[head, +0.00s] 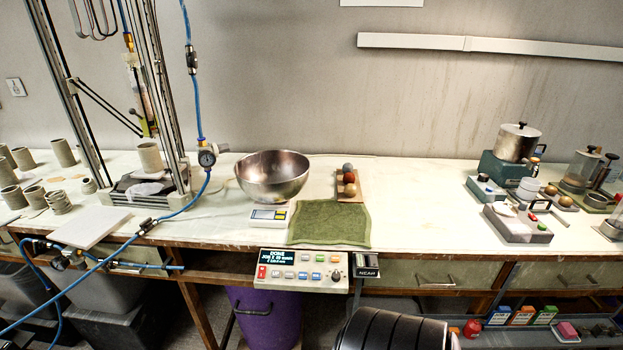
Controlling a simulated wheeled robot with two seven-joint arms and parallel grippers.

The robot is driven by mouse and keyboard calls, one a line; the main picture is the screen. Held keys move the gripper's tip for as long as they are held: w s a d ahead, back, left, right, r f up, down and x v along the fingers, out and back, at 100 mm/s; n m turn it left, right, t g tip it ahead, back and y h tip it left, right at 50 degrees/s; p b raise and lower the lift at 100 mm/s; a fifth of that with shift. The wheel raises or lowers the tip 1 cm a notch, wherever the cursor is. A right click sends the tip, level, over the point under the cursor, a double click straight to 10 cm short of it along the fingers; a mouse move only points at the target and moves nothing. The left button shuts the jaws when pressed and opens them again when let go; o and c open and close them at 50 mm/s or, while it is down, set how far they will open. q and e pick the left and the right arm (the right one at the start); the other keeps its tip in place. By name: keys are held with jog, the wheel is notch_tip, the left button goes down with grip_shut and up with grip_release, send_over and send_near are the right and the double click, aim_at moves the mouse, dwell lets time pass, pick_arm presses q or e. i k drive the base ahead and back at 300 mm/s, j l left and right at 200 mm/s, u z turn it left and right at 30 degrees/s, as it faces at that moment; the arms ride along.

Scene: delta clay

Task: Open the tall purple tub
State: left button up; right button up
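The tall purple tub (262,325) stands on the floor under the workbench, a little left of the picture's middle. Its upper part is hidden behind the bench edge and the control panel, so I cannot see its lid or tell whether it is open. A dark bar like a handle (253,312) shows across its front. Neither of my grippers is in view.
The control panel (303,271) juts from the bench front above the tub. A steel bowl (272,177), scale (269,217) and green cloth (330,224) lie on the bench. Dark bins (110,312) stand left. A black ribbed object (393,330) stands right of the tub. Blue hoses hang left.

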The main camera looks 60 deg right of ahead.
aim_at(267, 321)
jog(key=z, duration=1.45)
